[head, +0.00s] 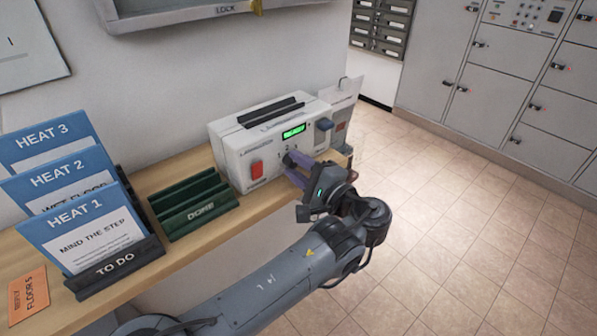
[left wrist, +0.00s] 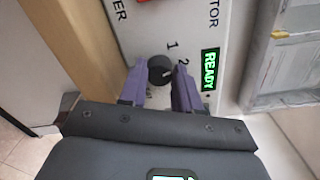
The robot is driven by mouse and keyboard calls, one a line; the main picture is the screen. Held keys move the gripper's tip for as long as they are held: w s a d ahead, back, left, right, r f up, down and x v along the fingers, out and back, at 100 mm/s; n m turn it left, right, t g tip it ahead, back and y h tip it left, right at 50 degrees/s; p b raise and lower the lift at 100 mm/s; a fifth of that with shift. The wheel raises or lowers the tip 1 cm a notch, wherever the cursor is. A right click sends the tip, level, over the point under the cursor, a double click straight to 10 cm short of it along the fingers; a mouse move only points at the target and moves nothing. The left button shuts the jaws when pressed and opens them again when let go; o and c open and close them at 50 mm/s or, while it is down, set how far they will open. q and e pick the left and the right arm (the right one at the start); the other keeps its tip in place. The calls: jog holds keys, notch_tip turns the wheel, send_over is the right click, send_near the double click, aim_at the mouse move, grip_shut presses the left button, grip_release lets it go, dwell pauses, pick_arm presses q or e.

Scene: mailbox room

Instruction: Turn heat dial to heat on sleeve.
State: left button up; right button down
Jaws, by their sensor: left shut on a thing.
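The white laminator (head: 232,148) stands on the wooden shelf, with a green display reading READY (head: 293,131). In the left wrist view the dark round heat dial (left wrist: 160,66) sits on its front panel, with the numbers 1 and 2 beside it. A small light mark shows on the dial; which number it points at is unclear. My left gripper (head: 290,164) has its purple fingers on either side of the dial, shut on it. Blue sleeves labelled HEAT 1 (head: 80,222), HEAT 2 (head: 60,182) and HEAT 3 (head: 42,140) stand in the TO DO rack (head: 112,268), HEAT 1 in front. My right gripper is not in view.
An empty green DONE rack (head: 195,208) stands between the sleeves and the laminator. An orange card (head: 28,296) lies at the shelf's left front. Open tiled floor lies to the right.

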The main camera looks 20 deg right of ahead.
pick_arm(q)
jog(key=n+b, duration=0.1)
jog(key=n, duration=0.1)
jog(key=n+b, duration=0.1)
jog(key=n, duration=0.1)
jog(key=shift+f+b, duration=0.25)
jog(key=shift+b, duration=0.1)
jog(key=shift+n+b, duration=0.55)
jog(key=shift+n, duration=0.45)
jog(key=shift+r, duration=0.1)
jog(key=o, duration=1)
jog(key=shift+o, duration=0.2)
